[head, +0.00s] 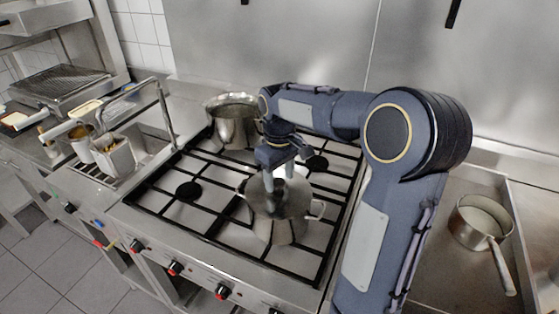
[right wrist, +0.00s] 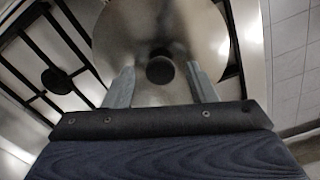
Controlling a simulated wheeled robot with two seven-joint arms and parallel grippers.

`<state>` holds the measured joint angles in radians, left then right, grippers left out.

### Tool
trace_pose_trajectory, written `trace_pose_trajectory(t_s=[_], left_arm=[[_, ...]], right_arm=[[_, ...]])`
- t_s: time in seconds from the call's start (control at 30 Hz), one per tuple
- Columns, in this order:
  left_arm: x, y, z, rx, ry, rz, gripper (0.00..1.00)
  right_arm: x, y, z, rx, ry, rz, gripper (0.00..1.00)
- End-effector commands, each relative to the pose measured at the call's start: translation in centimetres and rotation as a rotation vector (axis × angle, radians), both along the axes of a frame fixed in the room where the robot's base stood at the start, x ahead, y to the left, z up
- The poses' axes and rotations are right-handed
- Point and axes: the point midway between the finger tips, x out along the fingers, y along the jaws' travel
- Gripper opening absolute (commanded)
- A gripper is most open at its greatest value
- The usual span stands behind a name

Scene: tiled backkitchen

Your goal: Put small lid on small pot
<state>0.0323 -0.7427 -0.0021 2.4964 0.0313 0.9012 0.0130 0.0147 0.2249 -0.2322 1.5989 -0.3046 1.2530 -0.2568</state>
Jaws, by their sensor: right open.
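The small pot (head: 280,229) is a shiny metal pot with side handles, upright on the front right part of the stove grate. The small lid (head: 293,199) is a round metal disc and appears to lie over the pot's mouth. Its dark round knob (right wrist: 160,69) shows in the right wrist view, where the lid (right wrist: 118,38) fills the upper middle. My right gripper (head: 278,183) points down just above the lid. Its open fingers (right wrist: 160,88) stand either side of the knob, with gaps. The fingers partly hide the lid in the head view, so I cannot tell how evenly it sits. My left gripper is not in view.
A larger metal pot (head: 235,129) stands at the back left of the stove (head: 172,212). A saucepan (head: 480,218) with a long handle sits on the right counter. Fryer baskets (head: 114,157) are on the left. The front left grate is free.

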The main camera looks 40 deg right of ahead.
Motion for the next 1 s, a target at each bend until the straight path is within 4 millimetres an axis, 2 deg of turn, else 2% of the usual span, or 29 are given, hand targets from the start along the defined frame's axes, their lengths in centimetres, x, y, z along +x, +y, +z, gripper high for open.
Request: trace_pose_trajectory(t_s=[0.3, 0.5, 0.63, 0.83, 0.93, 1.0], left_arm=[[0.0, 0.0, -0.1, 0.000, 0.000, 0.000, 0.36], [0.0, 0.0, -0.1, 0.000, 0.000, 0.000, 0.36], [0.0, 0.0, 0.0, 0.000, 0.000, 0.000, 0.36], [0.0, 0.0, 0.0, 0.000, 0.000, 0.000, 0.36], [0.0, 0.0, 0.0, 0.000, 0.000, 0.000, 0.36], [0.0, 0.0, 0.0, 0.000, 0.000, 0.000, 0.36]], right_arm=[[0.1, 0.0, 6.6, -0.001, -0.006, 0.000, 0.52], [0.1, 0.0, 9.9, -0.001, -0.004, 0.001, 0.52], [0.0, 0.0, 10.9, -0.001, -0.002, 0.000, 0.52], [-0.4, 0.1, 11.1, 0.007, -0.009, -0.002, 0.52], [-1.9, 0.9, 10.9, 0.041, -0.046, -0.011, 0.52], [-3.8, 2.1, 10.5, 0.083, -0.095, -0.024, 0.52]])
